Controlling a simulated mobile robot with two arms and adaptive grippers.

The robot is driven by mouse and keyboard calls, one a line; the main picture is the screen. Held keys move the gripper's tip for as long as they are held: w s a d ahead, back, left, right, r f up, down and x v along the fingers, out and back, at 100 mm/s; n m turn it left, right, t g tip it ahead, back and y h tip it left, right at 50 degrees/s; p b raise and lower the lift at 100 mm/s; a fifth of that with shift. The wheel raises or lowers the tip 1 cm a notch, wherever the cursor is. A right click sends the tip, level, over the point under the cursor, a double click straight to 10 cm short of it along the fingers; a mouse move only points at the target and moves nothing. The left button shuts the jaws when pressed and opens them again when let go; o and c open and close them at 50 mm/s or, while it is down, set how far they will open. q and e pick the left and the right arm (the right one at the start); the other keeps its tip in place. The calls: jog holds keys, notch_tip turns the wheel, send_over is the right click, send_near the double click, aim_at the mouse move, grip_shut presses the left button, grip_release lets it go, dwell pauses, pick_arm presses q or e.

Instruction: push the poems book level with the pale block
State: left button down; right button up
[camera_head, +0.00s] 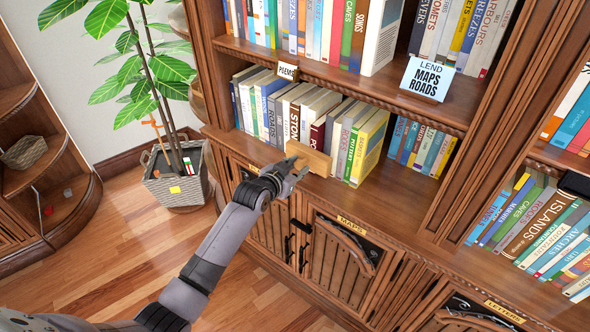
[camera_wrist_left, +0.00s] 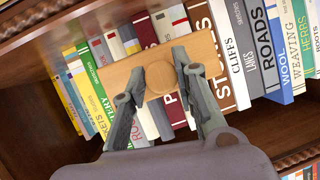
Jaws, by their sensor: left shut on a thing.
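The pale wooden block (camera_head: 309,158) is a flat board with a round knob, held across the book spines on the middle shelf. It also shows in the wrist view (camera_wrist_left: 195,47). My left gripper (camera_head: 299,166) is shut on the knob, with one finger on each side of it in the wrist view (camera_wrist_left: 158,82). A dark red book (camera_head: 316,136) lettered "PO", likely the poems book, stands upright behind the block. Its spine shows partly beneath the block in the wrist view (camera_wrist_left: 174,112). The block hides part of it, so I cannot tell how far it sticks out. My right gripper is not in view.
A potted plant (camera_head: 177,180) stands at left.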

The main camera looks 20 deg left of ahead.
aim_at(301, 162)
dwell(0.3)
pick_arm(q)
jog(key=shift+w+d+b, duration=0.35)
jog(key=shift+w+b, duration=0.05)
jog(key=shift+w, duration=0.45)
jog(key=shift+w+d+r+b, duration=0.15)
jog(key=shift+w+b, duration=0.1)
jog(key=shift+w, duration=0.2)
jog(key=shift+w+d+f+b, duration=0.15)
jog(key=shift+w+b, duration=0.1)
jog(key=shift+w, duration=0.2)
jog(key=shift+r, duration=0.15)
jog(key=shift+s+a+p, duration=0.1)
jog(key=shift+s+p, duration=0.1)
jog(key=shift+p, duration=0.2)
jog(key=shift+s+a+p, duration=0.2)
jog(key=shift+s+p, duration=0.35)
jog(key=shift+p, duration=0.1)
jog(key=s+p, duration=0.1)
jog(key=s+a+p, duration=0.1)
jog(key=shift+s, duration=0.4)
jog(key=shift+s+a+p, duration=0.2)
jog(key=shift+s+p, duration=0.15)
jog(key=shift+s, duration=0.2)
jog(key=shift+s+a+p, duration=0.2)
jog(key=shift+s+p, duration=0.1)
jog(key=shift+s, duration=0.25)
